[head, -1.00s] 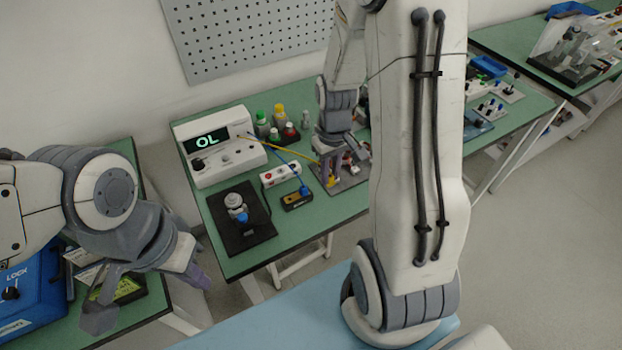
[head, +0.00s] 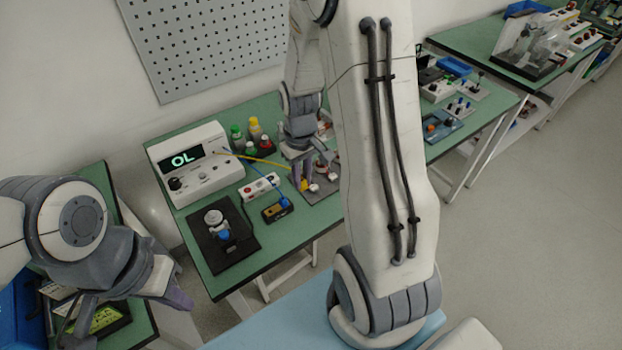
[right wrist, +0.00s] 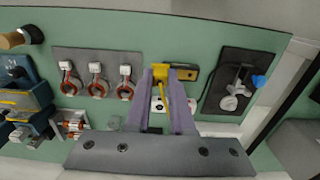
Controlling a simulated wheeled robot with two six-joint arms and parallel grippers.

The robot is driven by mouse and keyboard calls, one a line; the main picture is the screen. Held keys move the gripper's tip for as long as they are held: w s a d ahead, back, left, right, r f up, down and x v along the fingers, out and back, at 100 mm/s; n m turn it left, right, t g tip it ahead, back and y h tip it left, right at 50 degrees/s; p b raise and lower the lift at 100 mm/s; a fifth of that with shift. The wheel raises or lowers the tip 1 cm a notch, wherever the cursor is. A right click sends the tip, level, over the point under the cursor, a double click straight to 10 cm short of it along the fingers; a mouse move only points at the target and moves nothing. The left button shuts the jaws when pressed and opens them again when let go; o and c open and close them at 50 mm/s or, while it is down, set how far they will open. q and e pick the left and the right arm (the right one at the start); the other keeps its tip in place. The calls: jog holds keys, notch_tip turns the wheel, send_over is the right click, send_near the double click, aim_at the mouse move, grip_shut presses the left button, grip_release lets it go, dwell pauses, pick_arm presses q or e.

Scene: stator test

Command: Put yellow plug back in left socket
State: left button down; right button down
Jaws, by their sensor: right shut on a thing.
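My right gripper (head: 302,182) is shut on the yellow plug (right wrist: 160,72), held between its fingertips (right wrist: 162,78). A yellow lead (head: 255,160) runs from the meter to it. The black-and-yellow block (head: 278,211) stands in front of the white box, with a blue plug (head: 284,202) at its right end. In the right wrist view the block (right wrist: 187,74) shows just right of the yellow plug; I cannot tell whether they touch. Its sockets are too small to make out. My left gripper (head: 125,312) is open and empty, away at the left.
The white meter (head: 205,178) reads OL. A white box with red parts (head: 258,187) stands near the block. A dark mat (head: 240,245) holds a small device. A grey board with stators (right wrist: 98,55) lies beside the right gripper. Bottles (head: 255,130) stand behind.

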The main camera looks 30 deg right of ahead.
jog(key=w+a+p, duration=0.1)
jog(key=w+a, duration=0.4)
jog(key=w, duration=0.4)
jog(key=w+a+p, duration=0.2)
jog(key=w+a, duration=0.3)
jog(key=w, duration=0.4)
jog(key=w+a+p, duration=0.1)
jog(key=w+a, duration=0.4)
jog(key=w, duration=0.4)
jog(key=shift+w+p, duration=0.3)
jog(key=shift+w, duration=0.1)
jog(key=shift+f, duration=0.1)
jog(key=shift+f+b, duration=2.3)
jog(key=shift+f, duration=1.1)
jog(key=shift+f+b, duration=0.75)
jog(key=shift+b, duration=0.1)
jog(key=shift+f, duration=0.1)
jog(key=shift+f+b, duration=0.35)
jog(key=shift+b, duration=0.1)
